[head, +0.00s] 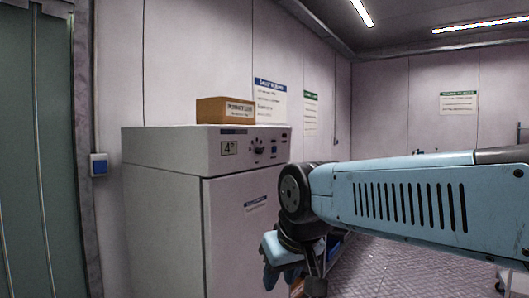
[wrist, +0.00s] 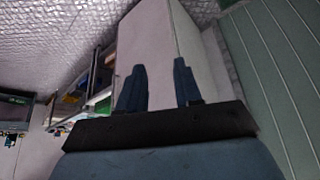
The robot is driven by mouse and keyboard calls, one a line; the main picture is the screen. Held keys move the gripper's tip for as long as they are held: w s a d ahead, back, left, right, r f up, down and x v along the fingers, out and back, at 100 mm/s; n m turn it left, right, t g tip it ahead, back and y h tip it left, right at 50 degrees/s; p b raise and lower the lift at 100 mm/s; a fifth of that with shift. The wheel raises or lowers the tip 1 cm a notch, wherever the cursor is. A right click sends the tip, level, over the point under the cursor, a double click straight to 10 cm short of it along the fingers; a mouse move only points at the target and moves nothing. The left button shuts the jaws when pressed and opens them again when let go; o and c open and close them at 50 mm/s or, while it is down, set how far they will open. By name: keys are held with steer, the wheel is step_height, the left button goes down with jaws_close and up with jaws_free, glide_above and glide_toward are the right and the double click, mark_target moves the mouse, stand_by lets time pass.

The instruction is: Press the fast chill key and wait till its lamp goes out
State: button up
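A white chill cabinet (head: 160,170) stands against the back wall, and its body also shows in the wrist view (wrist: 150,40). I cannot read the key's label or tell whether a lamp is lit. My gripper (head: 283,272) hangs low in front of the cabinet door, below the panel and apart from it. In the wrist view its two blue fingers (wrist: 158,82) are spread with nothing between them.
A brown box (head: 226,109) with a label sits on the cabinet. A green door (head: 38,150) and a blue-and-white wall switch (head: 99,164) are at left. Racks with bins (wrist: 95,85) stand beside the cabinet in the wrist view. Patterned floor (head: 390,265) is open at right.

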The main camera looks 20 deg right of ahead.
jaws_close()
stand_by(1.3)
